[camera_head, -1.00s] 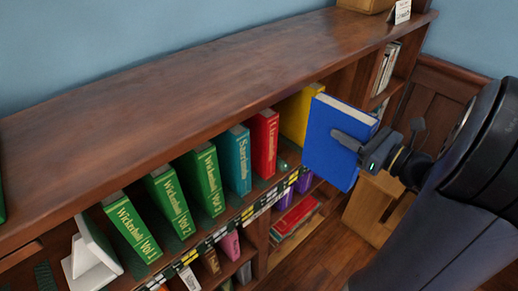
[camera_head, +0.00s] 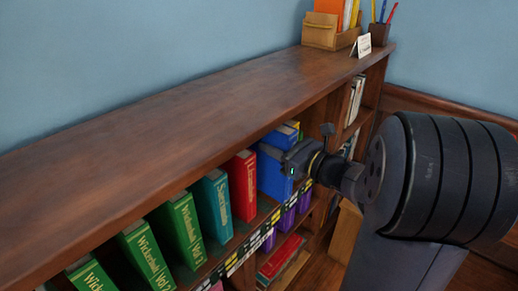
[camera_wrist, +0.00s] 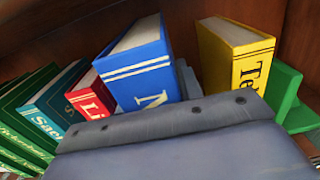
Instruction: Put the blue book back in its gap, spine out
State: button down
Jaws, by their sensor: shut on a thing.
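The blue book (camera_head: 272,172) stands in the upper shelf row, just right of the red book (camera_head: 242,185). In the wrist view the blue book (camera_wrist: 140,68) shows its lettered spine facing out, between the red book (camera_wrist: 92,97) and the yellow book (camera_wrist: 235,58). It looks tilted there. Space shows between blue and yellow. My gripper (camera_head: 292,160) is at the blue book's outer side and shut on it. Its grey body (camera_wrist: 190,140) covers the lower wrist view and hides the spine's lower part. The fingertips are hard to see. How deep the book sits cannot be told.
A teal book (camera_head: 212,205) and green volumes (camera_head: 182,230) stand left of the red book. A green object (camera_wrist: 288,95) is right of the yellow book. The bookcase top (camera_head: 190,125) is mostly bare, with a wooden organizer (camera_head: 322,38) at its far end.

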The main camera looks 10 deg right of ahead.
jog(key=w+a+f, duration=0.3)
jog(key=w, duration=0.1)
dwell(0.5)
jog(key=shift+w+f+b, duration=0.1)
jog(key=shift+f+b, duration=0.15)
jog(key=shift+b, duration=0.15)
jog(key=c, duration=1.4)
grip_release()
jog(key=shift+f, duration=0.2)
jog(key=shift+c, duration=0.2)
jog(key=o, duration=0.5)
jog(key=shift+r, duration=0.1)
